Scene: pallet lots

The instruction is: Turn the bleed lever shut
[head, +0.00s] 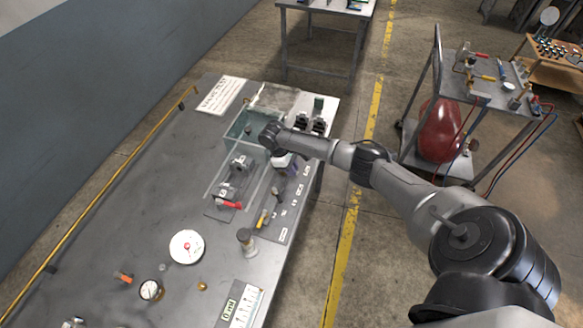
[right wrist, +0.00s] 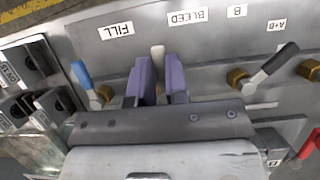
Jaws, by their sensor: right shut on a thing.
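The bleed lever (right wrist: 157,54) shows in the right wrist view as a pale, off-white handle below the BLEED label (right wrist: 187,17). Only its upper end is visible; the gripper hides the rest and its pivot. My right gripper (right wrist: 161,80) has purple fingers, one on each side of the lever, and is shut on it. In the head view my right gripper (head: 285,163) is over the grey valve panel at the bench's right edge, and the arm hides the lever. My left gripper is not in view.
A blue lever (right wrist: 80,74) stands left of the gripper, and a grey-and-black lever (right wrist: 270,68) stands to its right. A glass tank (head: 240,128) is behind the panel. A clamp fixture with a red handle (head: 230,204) and a white dial (head: 187,246) are on the bench.

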